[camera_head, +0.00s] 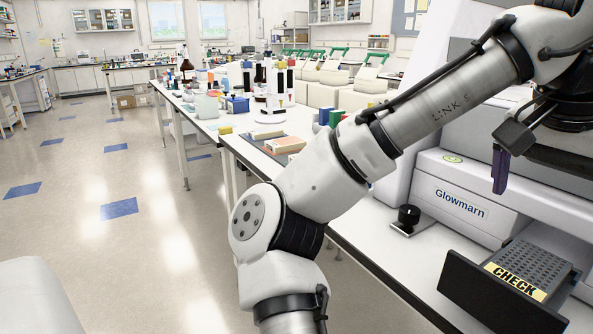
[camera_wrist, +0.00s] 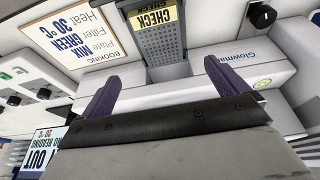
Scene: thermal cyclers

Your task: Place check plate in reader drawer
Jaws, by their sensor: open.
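The check plate (camera_head: 540,268) is a grey plate with many wells and a yellow CHECK label, lying in the pulled-out reader drawer (camera_head: 480,298) behind its black front. Whether it sits fully flat cannot be told. It also shows in the wrist view (camera_wrist: 163,45), beyond my fingertips. The reader (camera_head: 430,180) is white and marked Glowmarn. My gripper (camera_wrist: 163,80) has purple fingers, spread wide with nothing between them. In the head view my gripper (camera_head: 500,170) is above the drawer, near the reader's front, clear of the plate.
A black knob on a small plate (camera_head: 408,220) stands on the bench left of the drawer. A booking sign (camera_wrist: 95,30) and a partly hidden sign (camera_wrist: 42,150) show in the wrist view. The bench further back holds bottles, racks and several green-topped machines (camera_head: 330,72). Open floor lies left.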

